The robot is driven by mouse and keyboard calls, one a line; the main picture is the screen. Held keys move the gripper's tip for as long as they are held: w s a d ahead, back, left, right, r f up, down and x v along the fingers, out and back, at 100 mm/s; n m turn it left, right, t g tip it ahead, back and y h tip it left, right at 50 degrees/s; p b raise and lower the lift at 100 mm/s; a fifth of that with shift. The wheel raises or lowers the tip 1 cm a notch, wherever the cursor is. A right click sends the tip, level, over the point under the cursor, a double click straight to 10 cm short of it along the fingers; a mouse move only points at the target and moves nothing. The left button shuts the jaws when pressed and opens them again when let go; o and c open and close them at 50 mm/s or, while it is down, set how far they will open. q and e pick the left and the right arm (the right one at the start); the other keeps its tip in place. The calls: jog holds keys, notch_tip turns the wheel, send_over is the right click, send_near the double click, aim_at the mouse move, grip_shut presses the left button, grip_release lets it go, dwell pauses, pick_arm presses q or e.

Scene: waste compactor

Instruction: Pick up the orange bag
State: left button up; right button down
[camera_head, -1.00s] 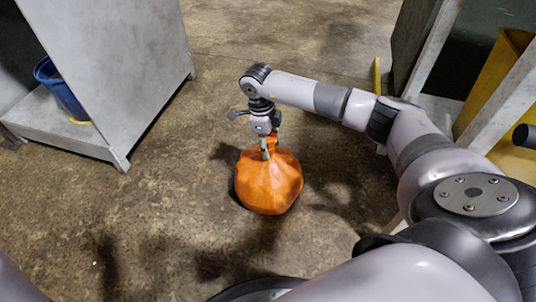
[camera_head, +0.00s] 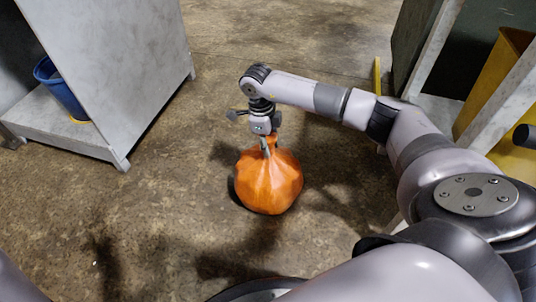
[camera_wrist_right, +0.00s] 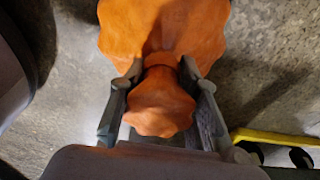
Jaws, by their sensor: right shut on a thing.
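The orange bag (camera_head: 268,184) is a rounded sack with a gathered neck, upright on or just over the concrete floor in the middle of the head view; I cannot tell if it touches the floor. My right gripper (camera_head: 266,147) is at its top, pointing down. In the right wrist view, the right gripper (camera_wrist_right: 162,85) has one finger on each side of the bag's neck, shut on it. The bag's flared top (camera_wrist_right: 160,105) sticks up between the fingers, and its wider body lies beyond. My left gripper is not in view.
A grey metal cabinet (camera_head: 120,70) with a blue bin (camera_head: 60,88) stands at the left. A grey frame with a yellow bin (camera_head: 495,80) is at the right. A yellow edge (camera_wrist_right: 275,138) shows in the wrist view. The floor behind the bag is open.

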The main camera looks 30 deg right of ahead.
jog(key=shift+w+r, duration=0.15)
jog(key=shift+r, duration=0.1)
